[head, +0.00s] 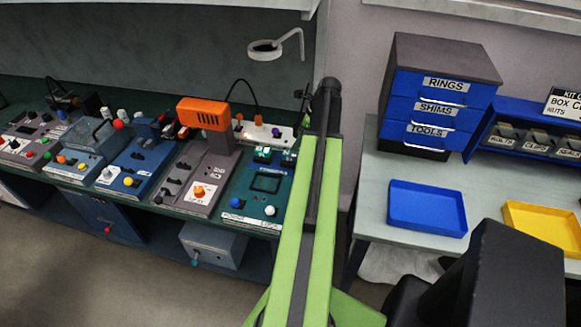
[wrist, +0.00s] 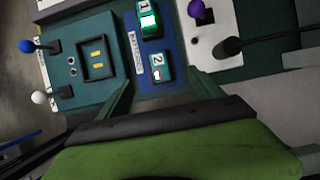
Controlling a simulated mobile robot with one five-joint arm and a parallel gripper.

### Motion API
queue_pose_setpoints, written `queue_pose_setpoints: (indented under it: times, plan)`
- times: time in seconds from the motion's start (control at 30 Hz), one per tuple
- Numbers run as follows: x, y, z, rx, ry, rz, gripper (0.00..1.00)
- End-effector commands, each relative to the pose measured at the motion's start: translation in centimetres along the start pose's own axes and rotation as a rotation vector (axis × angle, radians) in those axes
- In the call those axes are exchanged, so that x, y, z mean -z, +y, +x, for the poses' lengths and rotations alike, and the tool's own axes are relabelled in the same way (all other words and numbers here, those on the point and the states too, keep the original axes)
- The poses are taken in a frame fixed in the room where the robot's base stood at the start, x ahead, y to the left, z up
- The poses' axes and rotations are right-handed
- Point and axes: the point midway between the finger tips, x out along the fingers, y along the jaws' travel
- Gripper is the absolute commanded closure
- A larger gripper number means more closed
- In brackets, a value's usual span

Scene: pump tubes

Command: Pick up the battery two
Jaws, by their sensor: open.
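Battery two (wrist: 160,68) is a small green-and-white block marked 2 on a blue strip labelled as batteries, in the wrist view. Battery one (wrist: 150,22), marked 1 with a lit green face, sits farther up the same strip. My gripper (wrist: 164,88) is open and empty. Its fingers lie left and right of battery two, which shows in the gap just beyond the tips; I cannot tell the height between them. In the head view battery two (head: 289,157) is right of battery one (head: 264,152), close beside my arm. My gripper cannot be made out clearly there.
The green panel has a dark square recess (wrist: 97,58), a blue knob (wrist: 26,46) and a white knob (wrist: 39,97). A white box with a purple knob (wrist: 200,12) stands right of the batteries. An orange tool (head: 204,112) rises left of them.

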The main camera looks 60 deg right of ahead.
Motion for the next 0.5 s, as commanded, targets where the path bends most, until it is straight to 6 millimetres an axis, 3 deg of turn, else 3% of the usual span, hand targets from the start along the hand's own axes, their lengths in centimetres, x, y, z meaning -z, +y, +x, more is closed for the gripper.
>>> queue_pose_setpoints:
  times: [0.03,0.2,0.5]
  plan:
    - [0.4,0.0,2.3,0.000,0.000,-0.002,0.24]
    - [0.3,0.0,5.3,0.001,0.000,-0.002,0.24]
    - [0.2,0.0,6.3,0.000,0.000,-0.002,0.24]
